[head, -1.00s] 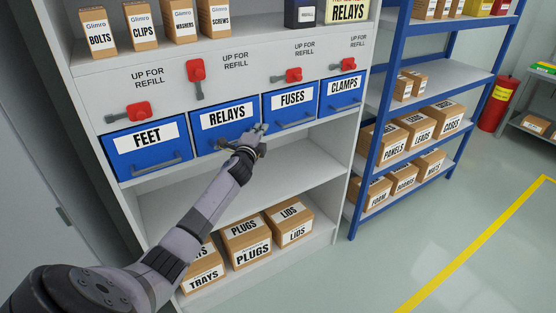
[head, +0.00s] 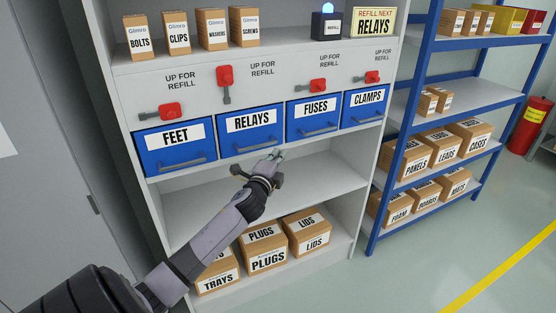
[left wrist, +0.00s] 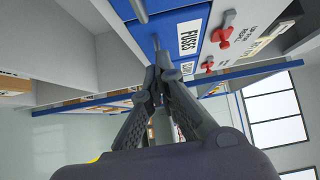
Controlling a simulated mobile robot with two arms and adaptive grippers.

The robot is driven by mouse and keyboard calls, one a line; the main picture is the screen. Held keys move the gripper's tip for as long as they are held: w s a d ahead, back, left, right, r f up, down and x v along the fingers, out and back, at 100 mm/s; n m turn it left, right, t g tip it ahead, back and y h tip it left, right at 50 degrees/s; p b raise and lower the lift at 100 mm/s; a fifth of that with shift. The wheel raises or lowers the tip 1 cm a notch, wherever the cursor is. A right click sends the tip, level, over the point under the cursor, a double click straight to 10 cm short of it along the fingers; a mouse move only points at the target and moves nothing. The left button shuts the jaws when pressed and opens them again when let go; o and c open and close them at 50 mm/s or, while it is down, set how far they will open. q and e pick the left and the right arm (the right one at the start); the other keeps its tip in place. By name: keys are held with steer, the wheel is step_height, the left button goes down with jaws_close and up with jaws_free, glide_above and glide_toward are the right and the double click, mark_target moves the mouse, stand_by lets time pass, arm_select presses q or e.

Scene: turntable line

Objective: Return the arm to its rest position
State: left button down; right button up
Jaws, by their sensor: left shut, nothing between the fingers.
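My left gripper (head: 278,155) is shut and empty. In the head view it stands in front of the shelf unit, just below the RELAYS drawer (head: 233,143) and FUSES drawer (head: 314,126). In the left wrist view its fingertips (left wrist: 158,62) are together, with the blue FUSES drawer (left wrist: 170,30) beyond them. My left arm reaches in from the lower left of the head view. My right gripper is not in view.
The FEET drawer (head: 175,154) and CLAMPS drawer (head: 365,114) look shut. The red lever (head: 225,76) above RELAYS is upright; the other levers lie sideways. PLUGS boxes (head: 268,257) stand on the bottom shelf. Open floor (head: 400,275) lies at the right.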

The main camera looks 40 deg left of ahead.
arm_select(q)
steer(key=shift+s+f, duration=0.1)
steer(key=shift+s, duration=0.2)
steer(key=shift+d, duration=0.1)
steer(key=s+d+f+n+g+h, duration=0.1)
steer(key=s+f+g, duration=0.1)
steer(key=f, duration=0.9)
steer(key=s+d+f+n+g+h, duration=0.1)
steer(key=s+f+n+g, duration=0.1)
steer(key=f, duration=0.8)
steer(key=s+d+f+n+g+h, duration=0.15)
steer(key=s+d+f, duration=0.35)
steer(key=f, duration=0.6)
steer(key=s+d+f+n+g, duration=0.1)
steer(key=s+d+f+g, duration=0.15)
steer(key=s+f, duration=0.65)
steer(key=s+d+f+n+g+h, duration=0.1)
steer(key=s+d+f+n+g, duration=0.1)
steer(key=s+d+f, duration=0.4)
steer(key=s+d+f+n+g+h, duration=0.1)
steer(key=s+d+f+g, duration=0.2)
steer(key=s, duration=1.4)
steer(key=s+d+f+n+g+h, duration=0.1)
steer(key=s+d+f+n+g, duration=0.1)
steer(key=s+d+f, duration=0.6)
steer(key=s+f, duration=0.4)
steer(key=shift+d+n+g, duration=0.3)
steer(key=shift+d+n, duration=0.05)
steer(key=shift+d, duration=0.05)
